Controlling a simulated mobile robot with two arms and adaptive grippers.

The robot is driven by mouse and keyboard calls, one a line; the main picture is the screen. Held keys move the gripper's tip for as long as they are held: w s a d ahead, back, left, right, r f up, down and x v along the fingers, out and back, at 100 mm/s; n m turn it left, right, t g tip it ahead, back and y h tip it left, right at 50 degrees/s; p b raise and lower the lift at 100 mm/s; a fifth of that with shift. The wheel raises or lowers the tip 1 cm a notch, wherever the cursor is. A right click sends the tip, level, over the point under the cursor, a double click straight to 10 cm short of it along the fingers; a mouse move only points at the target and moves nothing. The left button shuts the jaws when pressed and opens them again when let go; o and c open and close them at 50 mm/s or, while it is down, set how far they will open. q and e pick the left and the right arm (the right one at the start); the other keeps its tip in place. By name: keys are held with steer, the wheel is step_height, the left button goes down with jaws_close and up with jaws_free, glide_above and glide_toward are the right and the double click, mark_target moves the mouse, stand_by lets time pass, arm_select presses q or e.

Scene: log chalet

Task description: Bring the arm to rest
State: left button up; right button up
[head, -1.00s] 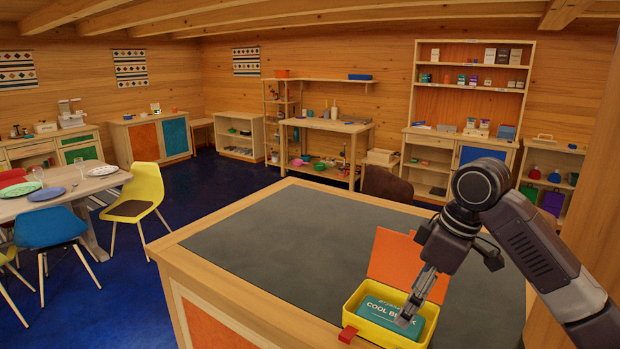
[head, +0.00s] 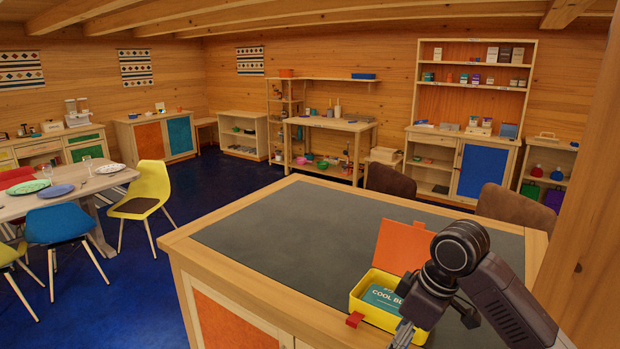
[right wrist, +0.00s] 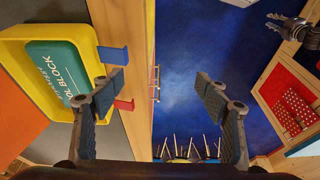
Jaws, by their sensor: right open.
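A yellow box (head: 355,305) with its orange lid (head: 402,247) standing open sits at the front right of the dark-topped counter (head: 300,240). A teal cool block (head: 381,298) lies inside it, partly hidden by my right arm. My right gripper (head: 403,335) is in front of the box, at the bottom of the head view. In the right wrist view, its fingers (right wrist: 160,92) are spread with nothing between them. The yellow box (right wrist: 90,45) and cool block (right wrist: 55,72) are left of the fingers there. I cannot make out my left gripper.
The counter's wooden edge (right wrist: 136,70) runs beside the gripper, with blue floor (right wrist: 200,60) beyond it. Brown chairs (head: 510,208) stand behind the counter. A yellow chair (head: 147,190) and dining table (head: 100,183) stand left. The counter's middle is bare.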

steer(key=s+a+f+m+t, duration=0.1)
steer(key=s+a+f+m, duration=0.3)
steer(key=s+f, duration=0.95)
steer(key=s+d+f+m+h, duration=0.1)
steer(key=s+d+f+m, duration=0.1)
steer(key=s+d+f, duration=0.35)
steer(key=s+d+f+m+h, duration=0.1)
steer(key=s+d+f+m, duration=0.15)
steer(key=s, duration=0.65)
step_height(320, 180, down, 31)
steer(key=s+b, duration=0.2)
steer(key=b, duration=0.3)
arm_select(q)
step_height(320, 180, down, 10)
steer(key=b, duration=0.4)
steer(key=shift+s+a+b, duration=0.25)
steer(key=shift+s+b, duration=0.15)
steer(key=shift+s, duration=0.05)
arm_select(e)
steer(key=s+d+f+g, duration=0.1)
steer(key=s+d+f, duration=0.2)
steer(key=s+f, duration=1.4)
step_height(320, 180, down, 4)
steer(key=shift+r+g+h, duration=0.25)
steer(key=shift+g+h, duration=0.05)
steer(key=shift+g, duration=0.1)
